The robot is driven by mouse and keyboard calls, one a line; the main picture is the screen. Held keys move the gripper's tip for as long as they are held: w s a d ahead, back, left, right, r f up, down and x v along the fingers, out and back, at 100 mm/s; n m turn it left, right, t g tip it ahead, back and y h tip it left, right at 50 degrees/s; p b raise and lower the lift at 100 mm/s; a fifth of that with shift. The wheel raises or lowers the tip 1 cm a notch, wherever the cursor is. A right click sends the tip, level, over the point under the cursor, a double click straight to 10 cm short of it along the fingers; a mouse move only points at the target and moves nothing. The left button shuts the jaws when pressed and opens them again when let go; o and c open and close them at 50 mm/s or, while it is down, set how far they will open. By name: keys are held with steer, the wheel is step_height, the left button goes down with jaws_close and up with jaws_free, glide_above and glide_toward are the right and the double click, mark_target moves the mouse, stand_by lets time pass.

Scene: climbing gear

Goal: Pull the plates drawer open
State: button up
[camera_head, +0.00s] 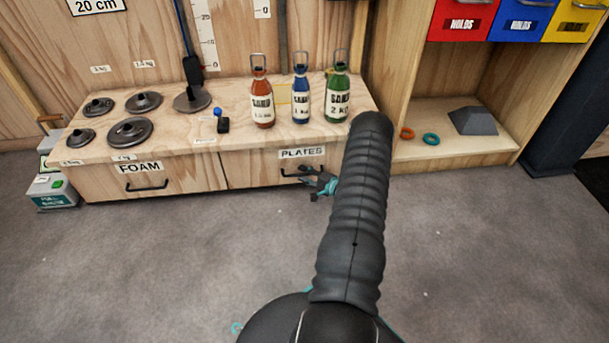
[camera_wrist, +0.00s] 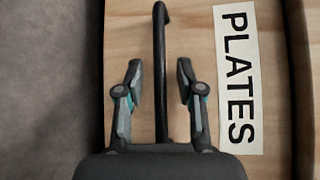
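The plates drawer (camera_head: 262,170) is the right drawer of the low wooden bench, with a white PLATES label and a dark bar handle. It looks shut, its front level with the FOAM drawer's. In the wrist view the black handle (camera_wrist: 160,45) runs up the picture, beside the PLATES label (camera_wrist: 237,78). My gripper (camera_wrist: 160,75) is open, with one finger on each side of the handle and a gap on both sides. In the head view my gripper (camera_head: 325,186) is at the handle, and my arm hides the right part of the drawer.
The FOAM drawer (camera_head: 150,178) is to the left. Sand bottles, red (camera_head: 262,95), blue (camera_head: 301,92) and green (camera_head: 337,95), stand on the bench top with several round grey weights. A green and grey box (camera_head: 52,190) stands at the bench's left end. The floor (camera_head: 170,260) in front is clear.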

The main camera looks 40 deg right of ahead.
steer(key=shift+w, duration=0.1)
jaws_close()
